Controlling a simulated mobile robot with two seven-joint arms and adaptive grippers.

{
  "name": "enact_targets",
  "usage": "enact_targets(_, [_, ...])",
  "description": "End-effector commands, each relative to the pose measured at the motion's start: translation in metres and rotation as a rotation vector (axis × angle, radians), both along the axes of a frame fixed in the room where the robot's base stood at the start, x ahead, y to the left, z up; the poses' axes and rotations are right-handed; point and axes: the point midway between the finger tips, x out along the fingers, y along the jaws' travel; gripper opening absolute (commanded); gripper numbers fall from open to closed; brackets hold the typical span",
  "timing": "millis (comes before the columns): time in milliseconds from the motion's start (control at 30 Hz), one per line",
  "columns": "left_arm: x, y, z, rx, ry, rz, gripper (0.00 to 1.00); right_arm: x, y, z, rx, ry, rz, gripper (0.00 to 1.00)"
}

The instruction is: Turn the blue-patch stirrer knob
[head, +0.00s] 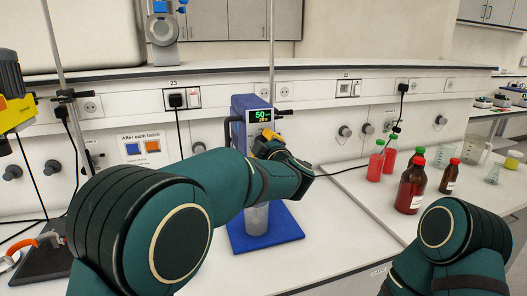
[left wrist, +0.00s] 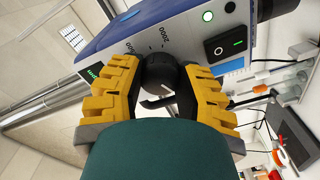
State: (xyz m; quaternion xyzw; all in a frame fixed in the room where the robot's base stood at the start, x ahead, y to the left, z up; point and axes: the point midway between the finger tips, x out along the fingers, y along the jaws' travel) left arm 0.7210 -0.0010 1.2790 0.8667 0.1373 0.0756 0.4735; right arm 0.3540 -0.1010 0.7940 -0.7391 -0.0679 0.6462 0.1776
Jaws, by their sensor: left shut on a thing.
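The blue stirrer (head: 239,108) stands on a blue base at the middle of the bench, with a lit display showing 50 on its front. My left gripper (head: 268,143) is at its front face, just below the display. In the left wrist view, the stirrer's front panel (left wrist: 185,38) shows dial marks and a power switch. Its round black knob (left wrist: 160,72) sits between the yellow fingers of my left gripper (left wrist: 160,80), which are shut on it. In the head view my gripper hides the knob. My right gripper is out of view.
Red bottles (head: 410,187) and glassware stand to the right. A yellow and black device (head: 10,88) is at the far left. A sign (head: 141,147) with blue and orange squares hangs on the wall panel.

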Motion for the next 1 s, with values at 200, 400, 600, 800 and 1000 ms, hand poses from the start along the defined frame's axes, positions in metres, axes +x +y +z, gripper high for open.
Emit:
enact_targets(200, [0.0002,-0.0003,-0.0005,-0.05,-0.015,-0.002,0.0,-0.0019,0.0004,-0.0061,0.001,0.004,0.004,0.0])
enact_targets(400, [0.0001,-0.0009,0.0004,-0.062,-0.02,-0.002,0.0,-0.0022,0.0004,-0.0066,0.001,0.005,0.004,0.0])
enact_targets(600, [0.0001,-0.0009,0.0007,-0.062,-0.02,-0.002,0.0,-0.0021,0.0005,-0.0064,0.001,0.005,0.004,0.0])
enact_targets(800, [0.0001,-0.0009,0.0006,-0.061,-0.02,-0.002,0.7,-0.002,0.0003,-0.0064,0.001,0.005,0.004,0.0])
enact_targets(1000, [0.0001,-0.0006,0.0003,-0.061,-0.019,-0.001,0.7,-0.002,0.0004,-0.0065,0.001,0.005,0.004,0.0])
